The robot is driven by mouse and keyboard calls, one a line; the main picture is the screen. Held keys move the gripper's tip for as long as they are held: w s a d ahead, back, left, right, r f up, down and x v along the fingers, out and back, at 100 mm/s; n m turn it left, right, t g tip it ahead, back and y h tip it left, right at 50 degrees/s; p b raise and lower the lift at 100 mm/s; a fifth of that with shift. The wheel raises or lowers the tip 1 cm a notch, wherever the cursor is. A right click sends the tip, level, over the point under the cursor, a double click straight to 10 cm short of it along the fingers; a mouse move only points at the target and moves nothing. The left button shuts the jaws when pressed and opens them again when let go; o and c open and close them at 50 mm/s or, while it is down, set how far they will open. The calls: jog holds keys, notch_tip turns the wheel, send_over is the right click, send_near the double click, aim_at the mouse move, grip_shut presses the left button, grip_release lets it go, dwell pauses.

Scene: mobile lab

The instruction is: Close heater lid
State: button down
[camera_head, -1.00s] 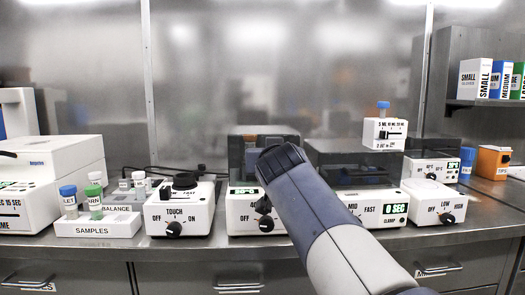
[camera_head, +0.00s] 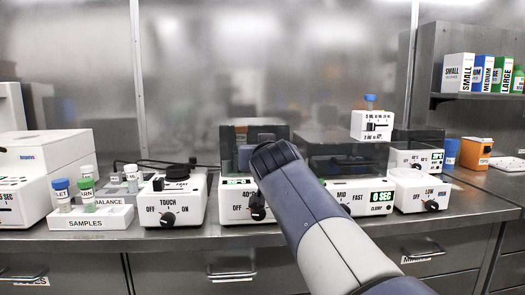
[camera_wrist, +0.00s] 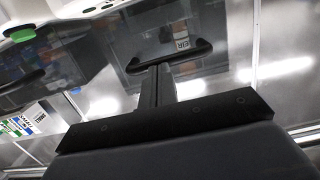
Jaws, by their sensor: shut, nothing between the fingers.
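The heater (camera_head: 234,207) is a white box with a 40° display and a black knob, left of the middle in the head view. Its dark see-through lid (camera_head: 228,139) stands up behind my arm; part of it is hidden, and I cannot tell its exact angle. In the wrist view my gripper (camera_wrist: 162,70) is shut and empty. Its fingertips are close to a dark bar handle (camera_wrist: 135,66); I cannot tell whether they touch. In the head view my arm hides the gripper.
A touch mixer (camera_head: 185,210) and a samples rack (camera_head: 92,222) stand left. A shaker (camera_head: 382,208) with a dark lid stands close on the right, with a small white box (camera_head: 371,126) above it. A shelf (camera_head: 475,98) with boxes is at the upper right.

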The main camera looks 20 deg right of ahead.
notch_tip(320, 180, up, 4)
jog(key=p, duration=0.3)
jog(key=s+a+f+b, duration=0.2)
jog(key=s+f, duration=0.3)
jog(key=s, duration=0.4)
jog(key=shift+s+f+b, duration=0.15)
jog(key=shift+f+b, duration=0.1)
jog(key=shift+b, duration=0.1)
jog(key=shift+d+r, duration=0.1)
jog(key=w+d+r, duration=0.1)
jog(key=w+r, duration=0.1)
jog(key=w, duration=0.7)
jog(key=shift+w+d+r, duration=0.15)
jog(key=shift+d+r, duration=0.1)
jog(key=shift+d, duration=0.15)
